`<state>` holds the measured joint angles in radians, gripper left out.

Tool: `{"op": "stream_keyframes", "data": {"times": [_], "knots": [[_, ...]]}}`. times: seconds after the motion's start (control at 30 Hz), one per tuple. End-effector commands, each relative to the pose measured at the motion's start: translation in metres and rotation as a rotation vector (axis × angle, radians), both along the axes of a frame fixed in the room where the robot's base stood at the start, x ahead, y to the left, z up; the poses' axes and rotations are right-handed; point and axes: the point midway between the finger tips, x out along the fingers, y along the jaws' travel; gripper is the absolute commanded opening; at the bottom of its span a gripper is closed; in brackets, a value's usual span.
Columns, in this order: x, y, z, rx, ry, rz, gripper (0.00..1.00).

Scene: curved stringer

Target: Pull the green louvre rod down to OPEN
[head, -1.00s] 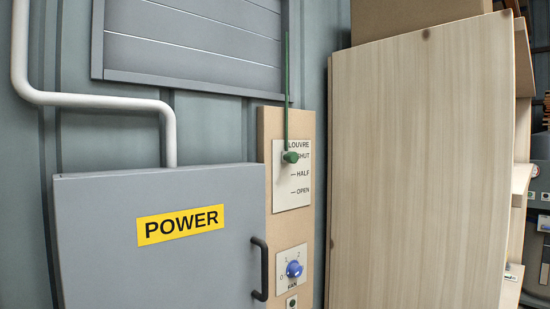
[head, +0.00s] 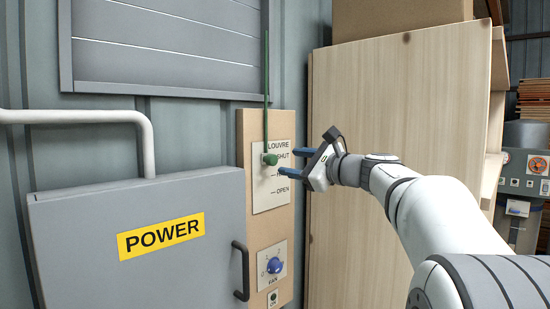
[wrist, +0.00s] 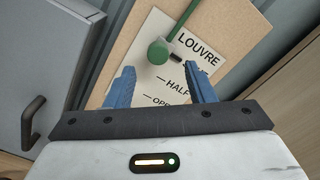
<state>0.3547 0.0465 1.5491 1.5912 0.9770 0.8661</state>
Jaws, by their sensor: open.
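The green louvre rod (head: 266,95) hangs down the wall to a green knob (head: 270,159) beside the SHUT mark on the white label plate (head: 268,200). HALF and OPEN marks stand below it. In the wrist view the green knob (wrist: 158,52) sits ahead of the fingers, a little above the gap between them. My gripper (head: 286,161) reaches in from the right, its two blue fingers apart and empty. It also shows in the wrist view (wrist: 165,80), open in front of the label plate (wrist: 160,88). The knob looks apart from both fingers.
A grey POWER cabinet (head: 150,245) with a dark handle (head: 241,270) juts out on the left. A blue FAN knob (head: 274,265) sits below the label plate. A tall wooden panel (head: 390,100) stands to the right, behind my arm. The louvre (head: 165,45) is above.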

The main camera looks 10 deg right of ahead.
Motion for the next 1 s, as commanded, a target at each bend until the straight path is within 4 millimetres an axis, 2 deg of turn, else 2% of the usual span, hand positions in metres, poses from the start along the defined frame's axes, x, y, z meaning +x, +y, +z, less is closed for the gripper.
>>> {"op": "stream_keyframes", "data": {"times": [0.4, 0.8, 1.0], "knots": [[0.05, 0.038, 0.001, -0.001, 0.002, 0.005, 0.49], [0.057, 0.044, -0.001, -0.002, 0.001, 0.003, 0.49], [0.057, 0.044, -0.001, -0.003, 0.001, 0.004, 0.33]]}}
